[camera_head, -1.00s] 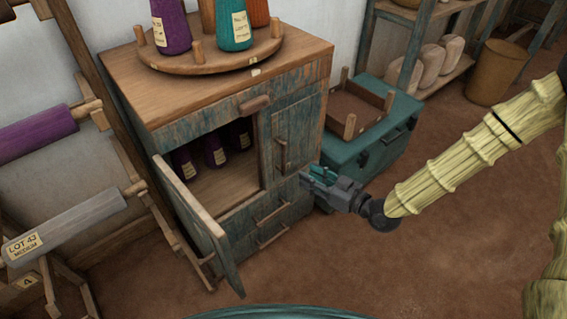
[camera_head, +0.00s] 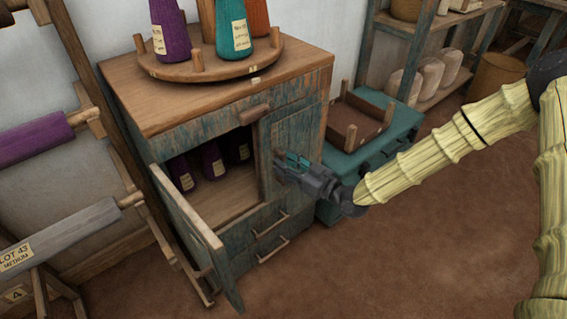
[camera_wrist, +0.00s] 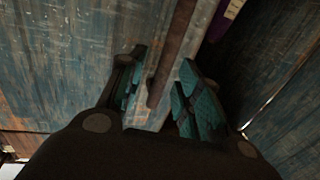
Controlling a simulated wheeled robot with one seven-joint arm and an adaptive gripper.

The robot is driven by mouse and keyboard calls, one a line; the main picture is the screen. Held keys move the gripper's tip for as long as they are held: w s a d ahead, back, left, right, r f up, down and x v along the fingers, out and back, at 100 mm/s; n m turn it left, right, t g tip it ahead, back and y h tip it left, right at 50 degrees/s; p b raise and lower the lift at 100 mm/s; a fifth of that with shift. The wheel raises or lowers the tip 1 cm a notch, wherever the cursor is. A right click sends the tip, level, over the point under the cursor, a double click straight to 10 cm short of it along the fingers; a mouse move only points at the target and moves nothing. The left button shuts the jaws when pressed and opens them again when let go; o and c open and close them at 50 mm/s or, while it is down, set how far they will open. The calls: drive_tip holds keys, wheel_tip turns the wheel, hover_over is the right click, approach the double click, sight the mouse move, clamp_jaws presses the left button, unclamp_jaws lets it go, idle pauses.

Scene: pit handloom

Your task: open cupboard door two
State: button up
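The worn blue-green cupboard (camera_head: 180,135) stands against the wall. Its left door (camera_head: 195,240) is swung open and shows purple cones inside. Its right door (camera_head: 298,135) looks closed, as far as I can tell. A vertical bar handle (camera_wrist: 172,55) on the right door shows in the wrist view; in the head view it is mostly hidden behind my gripper. My gripper (camera_head: 288,164) is at that handle. In the wrist view, its teal-padded fingers (camera_wrist: 163,95) are apart, one on each side of the handle, with gaps visible between pads and bar.
Cones stand on a round wooden turntable (camera_head: 200,70) on the cupboard top. A teal chest (camera_head: 345,160) carrying a wooden tray (camera_head: 350,128) is just right of the cupboard. Drawers (camera_head: 270,235) lie below. A rack with rollers (camera_head: 65,235) is at left. The floor at front right is clear.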

drive_tip(key=shift+w+a, duration=0.35)
drive_tip(key=shift+a, duration=0.1)
clamp_jaws()
drive_tip(key=shift+s+d, duration=0.1)
